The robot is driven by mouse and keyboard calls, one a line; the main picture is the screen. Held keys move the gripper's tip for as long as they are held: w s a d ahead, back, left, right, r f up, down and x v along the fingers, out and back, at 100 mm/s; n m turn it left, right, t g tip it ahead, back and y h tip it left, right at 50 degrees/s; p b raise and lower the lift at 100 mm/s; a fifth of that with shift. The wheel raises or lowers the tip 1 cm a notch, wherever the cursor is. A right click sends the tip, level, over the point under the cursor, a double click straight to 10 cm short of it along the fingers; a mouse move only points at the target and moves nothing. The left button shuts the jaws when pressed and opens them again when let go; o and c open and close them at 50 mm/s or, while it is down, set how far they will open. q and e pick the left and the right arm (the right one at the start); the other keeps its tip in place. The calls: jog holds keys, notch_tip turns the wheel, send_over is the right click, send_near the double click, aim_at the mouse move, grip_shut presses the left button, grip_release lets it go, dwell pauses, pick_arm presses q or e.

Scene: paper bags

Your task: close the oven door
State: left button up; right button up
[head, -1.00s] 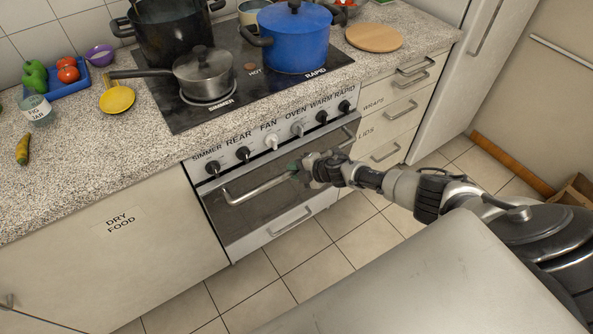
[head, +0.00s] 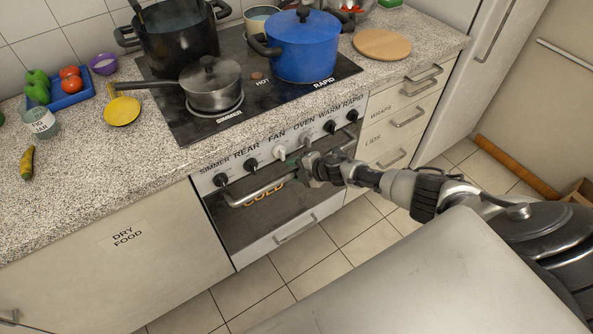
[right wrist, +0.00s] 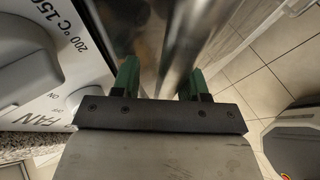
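The oven door (head: 240,226), with dark glass and a gold "COLD" label, is upright or nearly so below the knob panel (head: 265,158). I cannot tell whether it is fully shut. Its silver bar handle (head: 252,196) runs across the top. My right gripper (head: 297,170) is at the right part of the handle. In the right wrist view, the green fingertips of this gripper (right wrist: 160,78) are apart, with the handle bar (right wrist: 183,45) passing between or just beyond them, nearer the right finger. Contact is unclear. My left gripper is out of view.
The hob above holds a black pot (head: 178,45), a steel saucepan (head: 212,88) and a blue pot (head: 301,50). Drawers (head: 385,150) and a fridge (head: 480,80) stand to the right. The tiled floor (head: 300,262) before the oven is clear.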

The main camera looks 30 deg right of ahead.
jog(key=shift+s+d+r, duration=0.1)
jog(key=shift+s, duration=0.1)
jog(key=p+v, duration=0.2)
jog(key=v, duration=0.8)
jog(key=shift+s, duration=0.1)
